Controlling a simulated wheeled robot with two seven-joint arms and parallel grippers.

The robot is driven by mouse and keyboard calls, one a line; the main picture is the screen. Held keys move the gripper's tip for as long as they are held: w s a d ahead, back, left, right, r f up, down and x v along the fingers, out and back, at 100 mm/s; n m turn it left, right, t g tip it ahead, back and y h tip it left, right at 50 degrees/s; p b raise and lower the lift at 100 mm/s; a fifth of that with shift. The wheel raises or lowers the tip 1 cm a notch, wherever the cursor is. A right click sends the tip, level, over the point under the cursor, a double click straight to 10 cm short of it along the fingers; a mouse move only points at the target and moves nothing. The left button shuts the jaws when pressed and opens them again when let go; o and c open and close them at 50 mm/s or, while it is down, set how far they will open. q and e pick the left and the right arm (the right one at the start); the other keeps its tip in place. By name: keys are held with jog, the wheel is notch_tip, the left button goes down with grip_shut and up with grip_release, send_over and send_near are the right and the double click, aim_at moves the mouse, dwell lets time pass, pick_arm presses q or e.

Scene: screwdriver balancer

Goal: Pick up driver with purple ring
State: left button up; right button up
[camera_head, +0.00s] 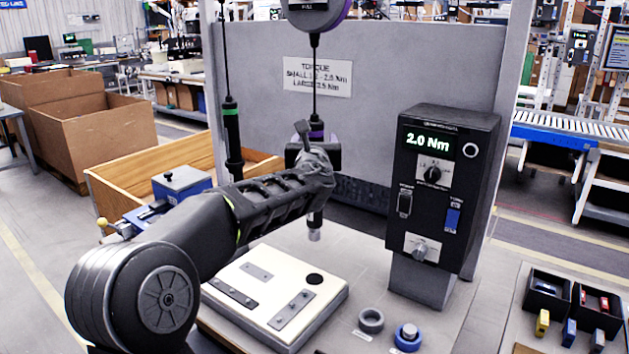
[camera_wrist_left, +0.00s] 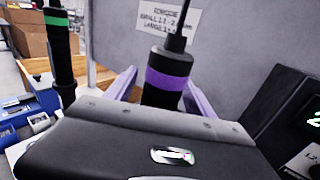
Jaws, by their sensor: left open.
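The driver with the purple ring (camera_head: 316,130) hangs upright from a cable below a round balancer (camera_head: 318,12). In the head view my left gripper and wrist hide its middle, and its tip shows below. In the left wrist view its purple ring (camera_wrist_left: 169,80) shows between the two purple fingers of my left gripper (camera_wrist_left: 160,92). The fingers are open, one on each side of the driver, with a visible gap on the left; contact on the right I cannot tell. My right gripper is not in view.
A driver with a green ring (camera_head: 231,125) hangs just left, close to my left arm. A black controller box reading 2.0 Nm (camera_head: 440,190) stands at right. A white work plate (camera_head: 262,310) lies below. A grey panel (camera_head: 390,75) stands behind.

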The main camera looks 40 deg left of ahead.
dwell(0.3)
pick_arm(q)
grip_shut()
dwell(0.6)
jog(key=shift+r, duration=0.15)
dwell(0.3)
